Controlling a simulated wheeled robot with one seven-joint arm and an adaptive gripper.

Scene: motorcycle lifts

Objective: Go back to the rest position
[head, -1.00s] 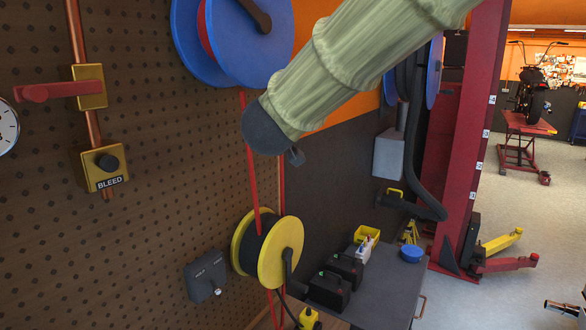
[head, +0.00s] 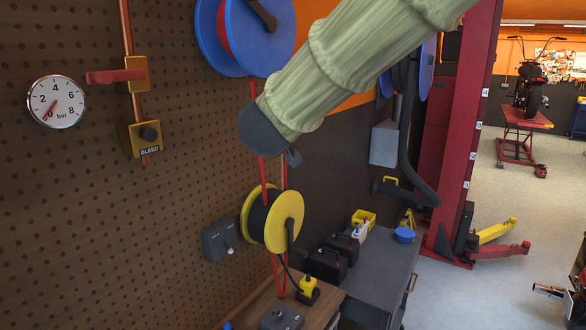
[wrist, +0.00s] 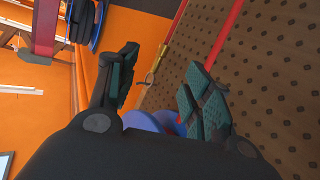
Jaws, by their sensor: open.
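My gripper (wrist: 165,90) shows in the wrist view with its two dark, teal-padded fingers spread apart and nothing between them. Behind it are the brown pegboard (wrist: 265,70) and an orange wall (wrist: 135,45). In the head view my arm, in a pale green sleeve, reaches in from the upper right. Its dark end is in front of the pegboard, below the blue hose reel (head: 232,45) and above the yellow cable reel (head: 284,222).
A pressure gauge (head: 56,102), a red lever (head: 115,76) and a bleed valve (head: 141,138) are on the pegboard. A grey bench (head: 375,265) stands at the lower middle. A red lift post (head: 463,130) rises behind. Open floor (head: 470,295) lies to the right.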

